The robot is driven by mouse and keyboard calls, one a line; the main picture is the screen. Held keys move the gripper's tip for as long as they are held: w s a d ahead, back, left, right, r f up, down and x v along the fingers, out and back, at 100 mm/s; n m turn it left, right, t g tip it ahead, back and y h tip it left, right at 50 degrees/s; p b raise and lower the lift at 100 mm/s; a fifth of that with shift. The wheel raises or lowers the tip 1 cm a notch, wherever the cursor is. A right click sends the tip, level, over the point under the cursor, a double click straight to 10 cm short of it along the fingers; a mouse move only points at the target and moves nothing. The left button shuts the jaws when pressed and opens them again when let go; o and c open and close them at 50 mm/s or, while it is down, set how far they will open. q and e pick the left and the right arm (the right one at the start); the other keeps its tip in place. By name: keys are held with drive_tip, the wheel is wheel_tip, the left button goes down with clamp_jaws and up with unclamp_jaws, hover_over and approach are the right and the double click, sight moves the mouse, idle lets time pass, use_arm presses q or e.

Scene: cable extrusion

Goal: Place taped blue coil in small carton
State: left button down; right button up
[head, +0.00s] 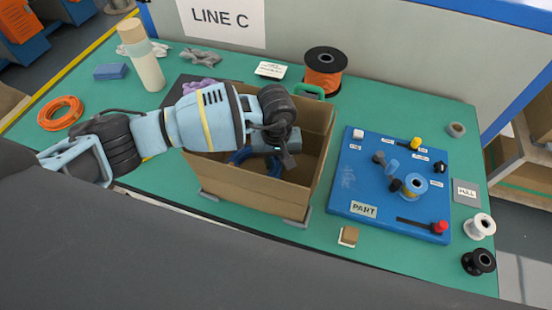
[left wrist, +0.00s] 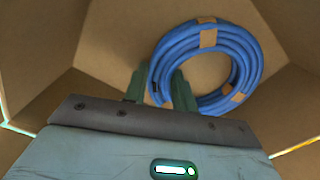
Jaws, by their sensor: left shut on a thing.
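The small carton (head: 245,192) stands open-topped on the green bench, in the middle of the head view. My left gripper (head: 284,156) reaches down into it from the left. The blue coil (head: 240,157) shows only in part inside the carton, much of it hidden by my arm. In the left wrist view the coil (left wrist: 207,28) is a round bundle with several tan tape bands. My left gripper's fingers (left wrist: 160,84) are shut on its near left side. Brown carton walls surround it; whether the coil touches the floor is hard to tell. My right gripper is not in view.
A blue part board (head: 345,180) with pegs lies just right of the carton. An orange spool (head: 323,75) and green tape (head: 308,90) stand behind it. An orange coil (head: 61,113), blue block (head: 110,71) and bottle (head: 142,58) are at left.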

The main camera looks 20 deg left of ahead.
use_arm(q)
drive_tip(key=shift+f, duration=0.15)
drive_tip(key=c, duration=1.1)
unclamp_jaws()
drive_tip(key=shift+c, duration=0.2)
wheel_tip(320, 180, up, 12)
drive_tip(key=shift+r, duration=0.25)
